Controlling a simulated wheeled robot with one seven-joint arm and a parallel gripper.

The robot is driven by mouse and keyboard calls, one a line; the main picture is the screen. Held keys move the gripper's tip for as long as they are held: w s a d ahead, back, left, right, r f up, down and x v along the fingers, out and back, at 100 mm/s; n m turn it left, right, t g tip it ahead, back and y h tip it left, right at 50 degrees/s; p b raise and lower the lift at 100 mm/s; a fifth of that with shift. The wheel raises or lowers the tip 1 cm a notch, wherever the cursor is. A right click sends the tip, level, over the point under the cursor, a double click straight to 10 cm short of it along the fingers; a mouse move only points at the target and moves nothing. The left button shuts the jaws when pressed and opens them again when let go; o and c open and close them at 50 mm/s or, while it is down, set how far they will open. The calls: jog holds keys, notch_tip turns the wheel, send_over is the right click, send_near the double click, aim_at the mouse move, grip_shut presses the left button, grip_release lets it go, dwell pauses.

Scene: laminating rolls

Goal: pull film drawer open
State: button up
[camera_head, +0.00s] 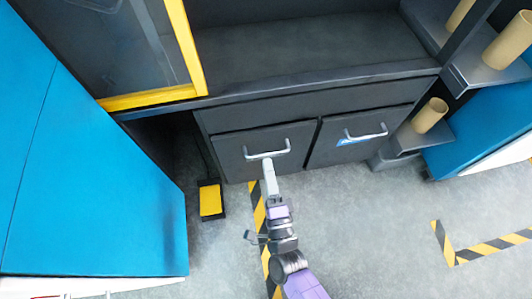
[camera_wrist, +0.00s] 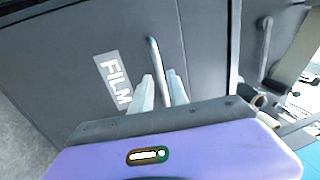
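The film drawer (camera_head: 235,156) is the left of two dark grey drawer fronts under the worktop. It looks closed, flush with its neighbour. Its silver bar handle (camera_head: 285,149) runs across the upper part of the front. In the wrist view, a grey label reading FILM (camera_wrist: 113,80) lies beside the handle (camera_wrist: 153,52). My gripper (camera_head: 267,163) reaches up to this handle from the front. In the wrist view my gripper's fingers (camera_wrist: 159,84) stand on both sides of the bar, close together, and appear shut on it. The label is hidden behind my gripper in the head view.
The right drawer (camera_head: 355,150) has its own handle and a blue label. A yellow pedal (camera_head: 210,200) sits on the floor at left. Blue cabinets (camera_head: 100,190) flank the left side. Tan rolls (camera_head: 430,115) stand at right.

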aim_at(265, 154)
jog(key=shift+b+x, duration=0.45)
jog(key=shift+x, duration=1.75)
grip_shut()
